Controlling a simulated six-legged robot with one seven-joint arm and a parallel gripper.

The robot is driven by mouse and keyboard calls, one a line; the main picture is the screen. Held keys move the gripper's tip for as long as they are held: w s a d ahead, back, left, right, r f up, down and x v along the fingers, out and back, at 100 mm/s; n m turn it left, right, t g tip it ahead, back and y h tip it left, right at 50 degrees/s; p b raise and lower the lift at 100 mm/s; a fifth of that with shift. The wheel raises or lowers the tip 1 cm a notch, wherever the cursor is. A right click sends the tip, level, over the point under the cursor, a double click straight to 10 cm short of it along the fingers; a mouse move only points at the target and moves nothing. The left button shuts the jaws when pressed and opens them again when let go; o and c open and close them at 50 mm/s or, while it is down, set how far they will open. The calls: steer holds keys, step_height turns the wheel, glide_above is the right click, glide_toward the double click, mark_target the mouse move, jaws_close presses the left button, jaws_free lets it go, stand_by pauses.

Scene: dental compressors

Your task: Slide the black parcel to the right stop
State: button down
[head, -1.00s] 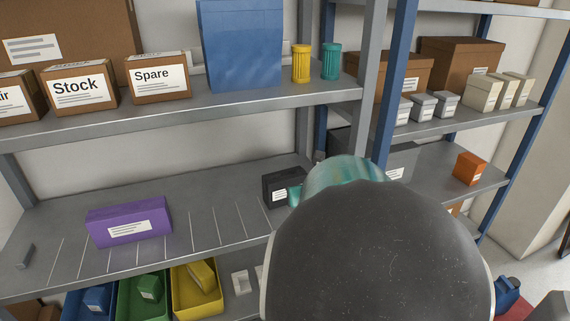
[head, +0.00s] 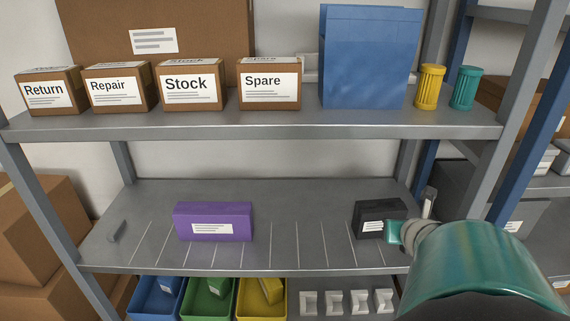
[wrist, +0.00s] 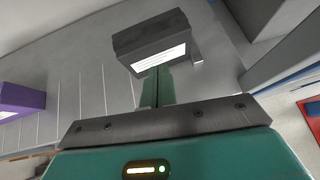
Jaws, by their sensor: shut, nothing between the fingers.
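The black parcel (head: 370,224), a dark box with a white label, sits on the middle shelf near its right end. It also shows in the wrist view (wrist: 150,42), upper centre.
A purple box (head: 213,222) sits left on the same shelf, with a small grey stop (head: 116,230) at the far left. Thin lines mark the bare shelf between the boxes. The upper shelf (head: 250,125) overhangs, and a grey post (head: 490,150) stands at the right.

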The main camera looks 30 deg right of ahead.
mark_target(386, 205)
steer(key=w+d, duration=0.2)
steer(key=w, duration=0.1)
steer(key=w+d, duration=0.4)
steer(key=w, duration=0.1)
steer(key=shift+w+d+f, duration=0.15)
steer(key=shift+w+f, duration=0.1)
steer(key=shift+w, duration=0.05)
steer(key=shift+f, duration=0.3)
steer(key=shift+s+f, duration=0.1)
steer(key=shift+f, duration=0.35)
steer(key=shift+f, duration=0.1)
steer(key=shift+s+a, duration=0.4)
steer(key=shift+f, duration=0.15)
steer(key=shift+w+r, duration=0.1)
steer(key=shift+r, duration=0.75)
